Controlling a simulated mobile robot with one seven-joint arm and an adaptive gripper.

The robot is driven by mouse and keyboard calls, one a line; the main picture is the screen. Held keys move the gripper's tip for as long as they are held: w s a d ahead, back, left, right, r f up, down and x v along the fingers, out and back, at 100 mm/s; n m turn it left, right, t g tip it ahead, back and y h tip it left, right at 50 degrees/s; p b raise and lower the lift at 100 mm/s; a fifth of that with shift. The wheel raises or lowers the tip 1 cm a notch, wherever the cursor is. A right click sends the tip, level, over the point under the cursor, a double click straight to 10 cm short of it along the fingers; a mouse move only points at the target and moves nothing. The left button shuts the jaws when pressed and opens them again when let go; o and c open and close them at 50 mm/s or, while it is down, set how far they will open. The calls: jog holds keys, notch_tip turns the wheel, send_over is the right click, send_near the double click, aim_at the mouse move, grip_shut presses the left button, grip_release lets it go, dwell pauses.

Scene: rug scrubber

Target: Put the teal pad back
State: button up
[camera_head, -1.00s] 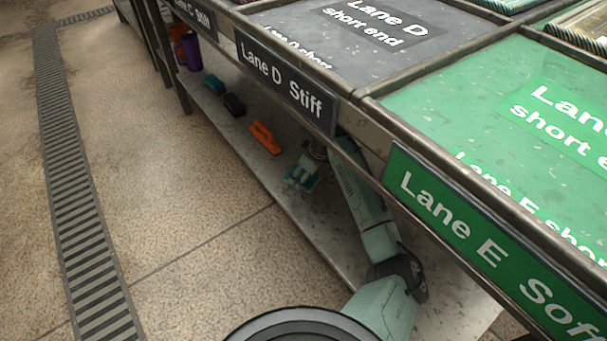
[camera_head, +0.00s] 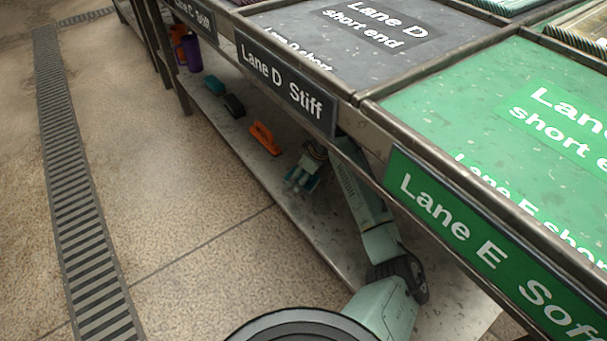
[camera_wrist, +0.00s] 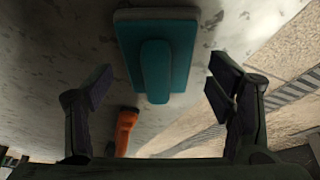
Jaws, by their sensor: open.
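The teal pad (camera_wrist: 178,28) lies flat on the grey lower shelf, its raised teal handle facing my wrist camera. In the wrist view, my gripper (camera_wrist: 158,90) is open, with one finger on each side of the handle and clear gaps to it. In the head view, my gripper (camera_head: 299,182) is low over the lower shelf, below the Lane D sign. Part of the teal pad (camera_head: 314,184) shows beside the fingers; the rest is hidden by them.
On the lower shelf (camera_head: 330,235), an orange brush (camera_head: 264,139), a dark block (camera_head: 234,106) and another teal block (camera_head: 214,85) lie in a row farther back. A purple container (camera_head: 192,52) stands beyond. The Lane D and Lane E bench tops overhang my arm. The aisle floor is clear.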

jog(key=p+v, duration=0.2)
jog(key=v, duration=0.9)
jog(key=shift+r, duration=0.35)
